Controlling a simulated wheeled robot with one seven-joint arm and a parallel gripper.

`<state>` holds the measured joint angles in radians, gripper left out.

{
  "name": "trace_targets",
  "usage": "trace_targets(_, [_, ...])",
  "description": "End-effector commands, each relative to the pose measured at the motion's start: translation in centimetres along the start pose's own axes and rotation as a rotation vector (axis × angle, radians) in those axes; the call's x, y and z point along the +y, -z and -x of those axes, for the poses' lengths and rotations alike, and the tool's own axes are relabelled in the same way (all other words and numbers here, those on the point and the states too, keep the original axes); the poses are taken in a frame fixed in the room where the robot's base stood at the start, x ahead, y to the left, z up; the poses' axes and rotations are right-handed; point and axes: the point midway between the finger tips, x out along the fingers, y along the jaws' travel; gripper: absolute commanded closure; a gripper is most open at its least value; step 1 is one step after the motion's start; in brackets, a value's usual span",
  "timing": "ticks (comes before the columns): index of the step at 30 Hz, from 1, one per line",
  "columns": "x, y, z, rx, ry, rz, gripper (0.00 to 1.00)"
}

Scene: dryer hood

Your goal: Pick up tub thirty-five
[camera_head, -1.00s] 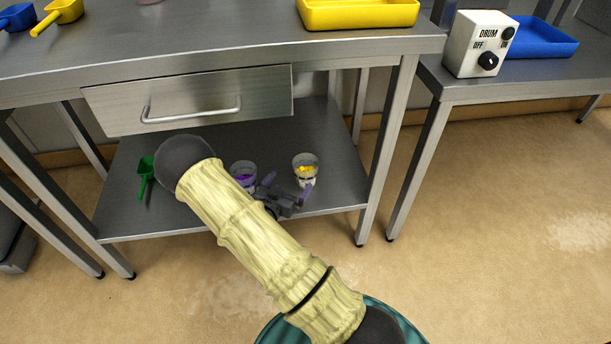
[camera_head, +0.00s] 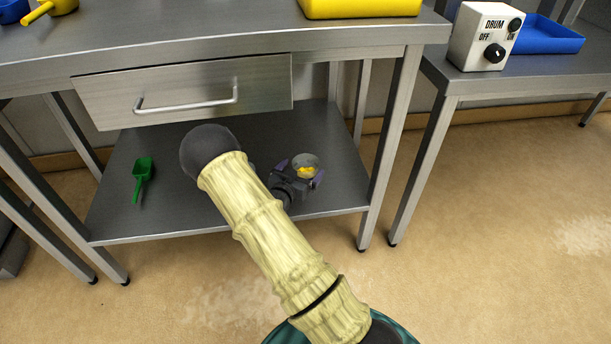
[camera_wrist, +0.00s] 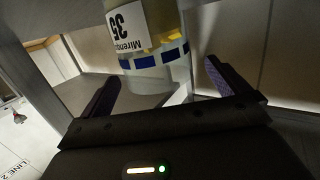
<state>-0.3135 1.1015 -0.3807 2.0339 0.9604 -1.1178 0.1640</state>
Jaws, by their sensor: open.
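Tub thirty-five (camera_wrist: 147,38) is a clear tub with a white label reading "35" and a blue-and-white band, with yellow contents. It appears upside down in the wrist view, ahead of and between my open fingers. In the head view the tub (camera_head: 304,163) stands on the lower shelf, near its right side. My gripper (camera_head: 300,172) is open around or just in front of it; the exact depth is unclear. The wrist view shows my gripper's two purple-padded fingers (camera_wrist: 162,88) apart, with no clear contact on the tub.
The lower shelf (camera_head: 230,222) sits under a steel table with a closed drawer (camera_head: 190,93) above. A green scoop (camera_head: 143,172) lies at the shelf's left. A table leg (camera_head: 388,150) stands right of the tub. My arm hides the shelf's middle.

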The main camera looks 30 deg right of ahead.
Motion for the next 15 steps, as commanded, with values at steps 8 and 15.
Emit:
trace_targets(8, [0.2, -0.3, -3.3, 0.002, 0.000, -0.002, 0.00])
trace_targets(15, [0.2, -0.1, -3.5, 0.001, 0.001, 0.000, 0.00])
